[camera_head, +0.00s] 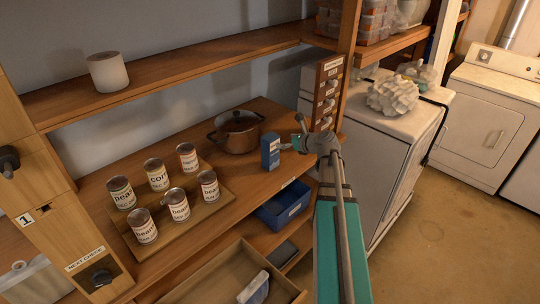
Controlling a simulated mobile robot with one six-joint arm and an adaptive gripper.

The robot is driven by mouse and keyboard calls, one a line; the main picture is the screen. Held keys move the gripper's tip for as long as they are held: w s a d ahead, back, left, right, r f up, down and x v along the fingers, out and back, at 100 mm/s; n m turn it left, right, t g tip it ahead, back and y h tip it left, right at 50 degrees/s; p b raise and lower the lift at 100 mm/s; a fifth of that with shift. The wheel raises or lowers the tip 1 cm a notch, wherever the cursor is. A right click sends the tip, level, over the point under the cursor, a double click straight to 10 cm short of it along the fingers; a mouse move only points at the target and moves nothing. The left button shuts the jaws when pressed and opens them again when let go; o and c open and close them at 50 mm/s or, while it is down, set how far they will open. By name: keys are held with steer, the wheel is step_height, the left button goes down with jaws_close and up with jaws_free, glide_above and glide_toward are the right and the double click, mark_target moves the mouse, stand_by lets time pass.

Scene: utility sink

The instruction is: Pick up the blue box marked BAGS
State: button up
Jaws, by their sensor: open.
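A small upright blue box (270,152) stands on the middle wooden shelf, near its front right end. It has pale marking on its front, too small to read. My gripper (304,141) is just right of the box in the picture, apart from it and open, with nothing seen between its fingers. The gripper is small and partly hidden by its own wrist, so its distance in depth from the box is unclear.
A dark pot (237,132) stands left of the box. Several labelled cans (180,205) stand on a wooden board farther left. A blue bin (284,207) is on the shelf below. A shelf post (347,60) with hooks rises behind my gripper. An open drawer (206,286) juts out in front.

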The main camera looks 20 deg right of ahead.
mark_target(275, 140)
steer(key=shift+b+x, duration=0.45)
steer(key=shift+x, duration=1.4)
steer(key=shift+f, duration=0.1)
steer(key=shift+d+f+b+x, duration=0.1)
steer(key=shift+b+x, duration=0.45)
steer(key=shift+x, duration=0.45)
steer(key=shift+d+f+b+x, duration=0.1)
steer(key=shift+b+x, duration=0.4)
steer(key=shift+x, duration=0.5)
steer(key=shift+w+a+f, duration=0.15)
steer(key=shift+w+a, duration=0.15)
steer(key=shift+w, duration=0.25)
steer(key=c, duration=1)
